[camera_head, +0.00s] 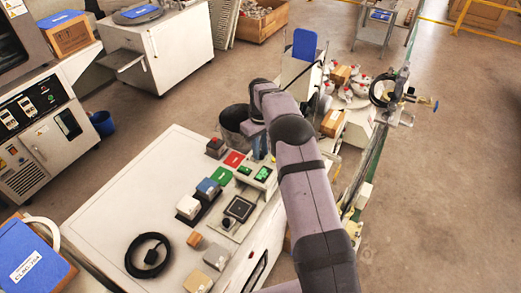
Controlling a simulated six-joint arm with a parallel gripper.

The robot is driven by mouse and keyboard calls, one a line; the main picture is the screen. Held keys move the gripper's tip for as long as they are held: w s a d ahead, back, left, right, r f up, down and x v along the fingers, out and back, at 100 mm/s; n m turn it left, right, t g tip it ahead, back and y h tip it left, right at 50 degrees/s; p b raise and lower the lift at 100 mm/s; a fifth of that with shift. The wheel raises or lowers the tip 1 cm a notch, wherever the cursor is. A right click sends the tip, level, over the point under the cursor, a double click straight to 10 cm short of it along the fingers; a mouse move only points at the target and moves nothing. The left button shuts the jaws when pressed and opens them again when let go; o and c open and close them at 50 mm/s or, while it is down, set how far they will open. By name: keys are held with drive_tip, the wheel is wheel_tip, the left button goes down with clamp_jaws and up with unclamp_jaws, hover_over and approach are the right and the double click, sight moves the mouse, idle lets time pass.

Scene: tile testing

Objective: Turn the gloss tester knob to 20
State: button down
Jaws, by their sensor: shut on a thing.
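The gloss tester (262,176) appears to be the small pale device with lit green displays, on the far right part of the white bench top. My gripper (259,153) points down at the back edge of this device, just beyond the displays. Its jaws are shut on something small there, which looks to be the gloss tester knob. The knob itself is hidden by the jaws, and its pointer and the number 20 cannot be read. My arm reaches in from the lower right and covers the area right of the device.
On the white bench (105,215) are a coiled black cable (148,255), a dark square pad (239,209), red (234,159) and green (221,176) tiles, and several small blocks. The bench's left part is mostly clear.

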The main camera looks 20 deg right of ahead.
drive_tip(key=shift+w+r, duration=0.15)
drive_tip(key=c, duration=1.5)
unclamp_jaws()
drive_tip(key=shift+c, duration=0.2)
drive_tip(key=shift+r+b, duration=0.95)
drive_tip(key=shift+r, duration=2.65)
